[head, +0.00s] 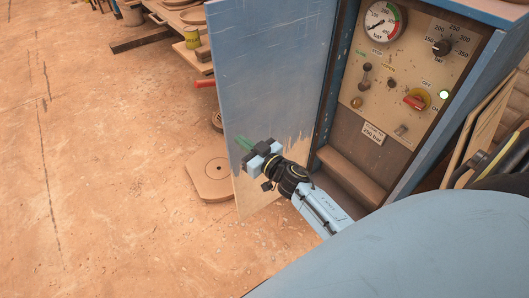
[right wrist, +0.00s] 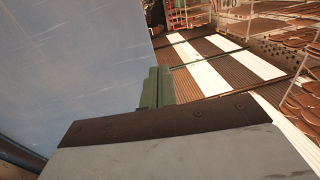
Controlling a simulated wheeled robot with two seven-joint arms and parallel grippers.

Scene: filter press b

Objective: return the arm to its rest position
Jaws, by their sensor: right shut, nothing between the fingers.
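My right gripper (head: 244,144) is in the middle of the head view, with green fingers pointing up and to the left. It is shut and empty, in front of the open blue cabinet door (head: 268,75). I cannot tell whether it touches the door. In the right wrist view the green fingers (right wrist: 157,88) are together, with the blue door (right wrist: 75,60) to their left. My right arm (head: 322,208) reaches in from the lower right. My left gripper is not in view.
The floor (head: 90,170) at left is mostly clear.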

